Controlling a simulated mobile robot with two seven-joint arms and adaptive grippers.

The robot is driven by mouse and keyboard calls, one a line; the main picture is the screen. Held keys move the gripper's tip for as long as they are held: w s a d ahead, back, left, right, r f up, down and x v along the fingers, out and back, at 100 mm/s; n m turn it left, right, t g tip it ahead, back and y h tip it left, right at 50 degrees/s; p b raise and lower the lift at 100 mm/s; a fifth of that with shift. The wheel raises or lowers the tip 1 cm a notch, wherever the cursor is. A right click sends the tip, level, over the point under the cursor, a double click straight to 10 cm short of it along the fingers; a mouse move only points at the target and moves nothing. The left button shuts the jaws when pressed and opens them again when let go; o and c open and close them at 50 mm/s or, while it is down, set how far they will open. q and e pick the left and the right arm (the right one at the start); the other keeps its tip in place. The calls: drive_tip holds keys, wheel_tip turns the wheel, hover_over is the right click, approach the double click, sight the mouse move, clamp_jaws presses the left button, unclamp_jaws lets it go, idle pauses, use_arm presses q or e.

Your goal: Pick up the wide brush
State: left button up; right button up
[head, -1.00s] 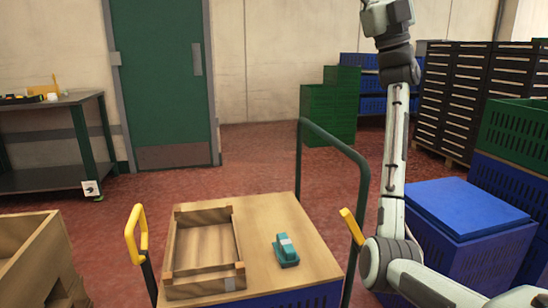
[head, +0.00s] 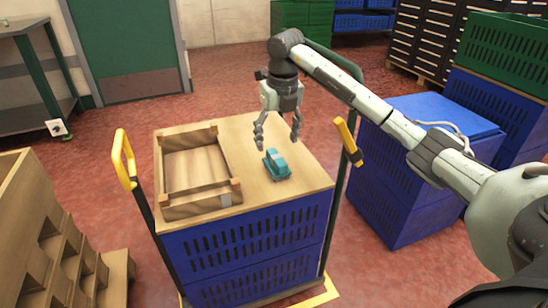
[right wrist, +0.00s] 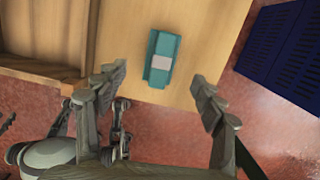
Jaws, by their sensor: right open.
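The wide brush (head: 277,164) is a small teal block with a pale band. It lies on the wooden top of the cart (head: 257,135), right of the wooden tray. In the right wrist view the brush (right wrist: 162,58) lies ahead of and between the two fingers. My right gripper (head: 277,143) is open and empty, pointing down just above and behind the brush, not touching it. In the right wrist view its fingers (right wrist: 158,88) are spread wide. My left gripper does not show in the head view.
An empty wooden tray (head: 218,203) sits on the cart's left side. Yellow-handled rails (head: 122,158) flank the cart. Blue crates (head: 415,200) stand to the right, and a wooden rack (head: 50,235) at the lower left. Bare cart top lies around the brush.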

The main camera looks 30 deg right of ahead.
sight(277, 157)
wheel_tip(277, 157, down, 3)
drive_tip(key=shift+w+d+r, duration=0.1)
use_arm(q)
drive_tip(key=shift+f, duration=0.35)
use_arm(e)
drive_tip(key=shift+w+d+f, duration=0.1)
drive_tip(key=shift+w+f, duration=0.05)
drive_tip(key=shift+f, duration=1)
drive_tip(key=shift+w+d+f, duration=0.1)
drive_tip(key=shift+w+f, duration=0.05)
drive_tip(key=shift+f, duration=1)
drive_tip(key=shift+a+f, duration=0.1)
drive_tip(key=shift+f, duration=0.1)
drive_tip(key=c, duration=1.3)
drive_tip(key=shift+r, duration=0.1)
wheel_tip(277, 157, up, 4)
drive_tip(key=shift+w+r, duration=0.1)
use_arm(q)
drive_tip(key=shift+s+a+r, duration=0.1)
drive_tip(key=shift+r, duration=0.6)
use_arm(e)
drive_tip(key=w+a+r, duration=0.2)
drive_tip(key=a, duration=0.1)
drive_tip(key=w+a+r, duration=0.2)
drive_tip(key=a, duration=0.1)
drive_tip(key=w+a+r, duration=0.2)
drive_tip(key=a+r, duration=0.1)
drive_tip(key=a, duration=0.1)
